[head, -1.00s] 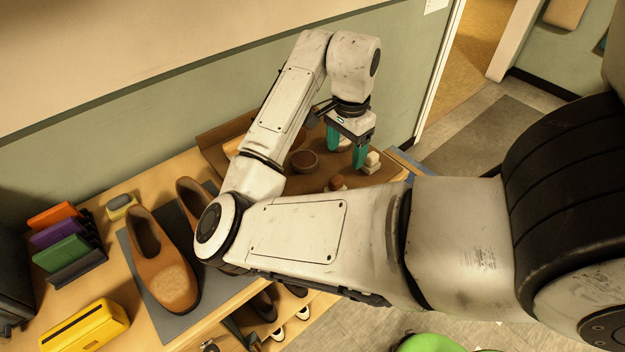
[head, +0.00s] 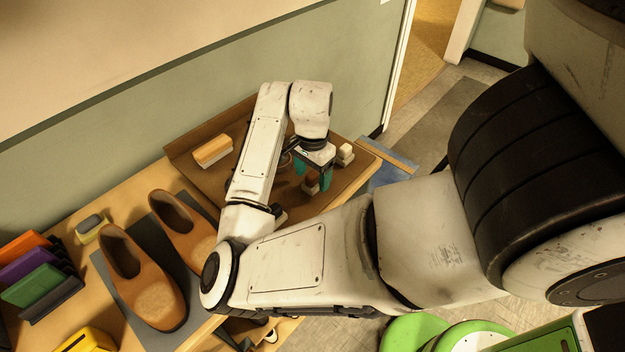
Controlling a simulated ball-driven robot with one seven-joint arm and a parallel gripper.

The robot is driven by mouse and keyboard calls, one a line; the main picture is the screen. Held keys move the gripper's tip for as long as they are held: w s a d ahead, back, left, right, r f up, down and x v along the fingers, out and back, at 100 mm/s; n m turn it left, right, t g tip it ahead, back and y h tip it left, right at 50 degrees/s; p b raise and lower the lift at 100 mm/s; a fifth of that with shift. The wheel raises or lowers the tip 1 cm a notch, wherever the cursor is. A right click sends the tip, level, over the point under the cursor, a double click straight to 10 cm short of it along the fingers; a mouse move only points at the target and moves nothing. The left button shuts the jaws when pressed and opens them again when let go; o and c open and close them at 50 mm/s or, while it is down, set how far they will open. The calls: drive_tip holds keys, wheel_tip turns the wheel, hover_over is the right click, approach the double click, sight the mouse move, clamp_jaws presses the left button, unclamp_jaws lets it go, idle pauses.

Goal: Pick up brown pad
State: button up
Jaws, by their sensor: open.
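A small brown pad (head: 311,187) sits on the brown tray (head: 196,178), partly hidden by my gripper. My gripper (head: 312,177) has teal fingers that point down, apart from each other. The pad shows between and just below the fingertips. I cannot tell whether the fingers are beside it or still above it, and no contact shows.
An orange and white block (head: 213,151) lies on the tray's left part. Small pale blocks (head: 345,153) stand right of my gripper. Two brown shoes (head: 150,285) rest on a grey mat (head: 112,282). Colored holders (head: 38,280) stand far left. A wall runs behind the table.

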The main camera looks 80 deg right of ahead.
drive_tip(key=shift+f, duration=0.5)
drive_tip(key=c, duration=1.1)
drive_tip(key=shift+r, duration=0.1)
drive_tip(key=shift+c, duration=0.2)
drive_tip(key=shift+r, duration=0.45)
drive_tip(key=s+a+r, duration=0.5)
drive_tip(key=s+r, duration=0.7)
drive_tip(key=s, duration=0.1)
drive_tip(key=shift+a, duration=0.2)
